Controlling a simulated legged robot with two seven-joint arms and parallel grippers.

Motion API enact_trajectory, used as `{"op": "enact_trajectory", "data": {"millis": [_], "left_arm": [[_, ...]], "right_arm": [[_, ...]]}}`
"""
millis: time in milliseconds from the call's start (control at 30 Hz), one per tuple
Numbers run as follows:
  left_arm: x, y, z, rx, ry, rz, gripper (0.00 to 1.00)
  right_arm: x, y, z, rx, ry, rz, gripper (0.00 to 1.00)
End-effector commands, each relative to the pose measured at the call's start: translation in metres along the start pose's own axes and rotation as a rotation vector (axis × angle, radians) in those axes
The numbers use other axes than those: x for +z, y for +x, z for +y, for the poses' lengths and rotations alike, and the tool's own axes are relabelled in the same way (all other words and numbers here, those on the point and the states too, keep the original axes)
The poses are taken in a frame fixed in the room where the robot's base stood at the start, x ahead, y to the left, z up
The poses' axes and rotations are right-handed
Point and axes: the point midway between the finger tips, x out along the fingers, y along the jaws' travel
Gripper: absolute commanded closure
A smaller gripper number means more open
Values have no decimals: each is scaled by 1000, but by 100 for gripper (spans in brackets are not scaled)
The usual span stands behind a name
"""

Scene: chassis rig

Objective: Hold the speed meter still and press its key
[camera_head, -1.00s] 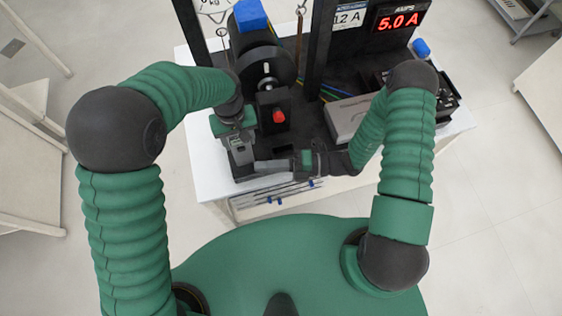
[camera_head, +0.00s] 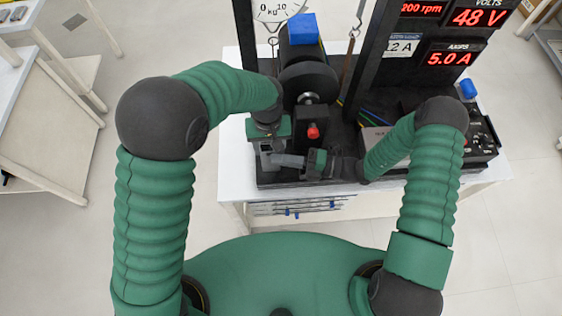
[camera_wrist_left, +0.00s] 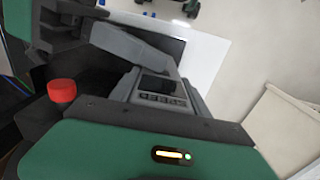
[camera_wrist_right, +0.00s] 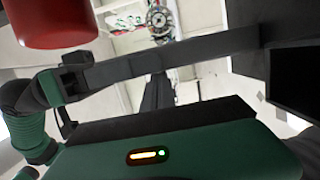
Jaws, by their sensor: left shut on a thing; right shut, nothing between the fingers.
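The speed meter (camera_wrist_left: 160,88) is a grey handheld unit with a dark screen and a row of small keys (camera_wrist_left: 162,99), seen in the left wrist view. In the head view the meter (camera_head: 266,160) is mostly hidden by my left gripper (camera_head: 268,146). My left gripper is shut on the meter. My right gripper (camera_head: 284,160) is shut and empty, its tips pointing left, close beside the meter. I cannot tell whether the tips touch a key.
A red knob (camera_head: 313,132) stands on a black block just right of the meter; it also shows in the left wrist view (camera_wrist_left: 62,91). A motor with a dark wheel (camera_head: 308,80) is behind. Black posts and red displays (camera_head: 450,58) stand at the back right.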

Motion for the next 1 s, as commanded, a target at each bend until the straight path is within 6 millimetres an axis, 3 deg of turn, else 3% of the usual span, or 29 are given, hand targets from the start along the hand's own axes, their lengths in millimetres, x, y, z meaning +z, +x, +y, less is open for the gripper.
{"op": "enact_trajectory", "data": {"millis": [300,533,800,1000], "left_arm": [[10,2,2,-3,5,-23,96],[9,3,1,-4,4,-22,96],[8,3,0,-5,3,-20,96],[7,3,0,-4,3,-18,96]], "right_arm": [[3,-2,-1,-6,-6,-16,100],[-37,-12,-2,-1,4,-8,100],[-37,-78,-2,-2,-2,-6,100],[-38,-106,-1,-1,-1,-3,100]]}}
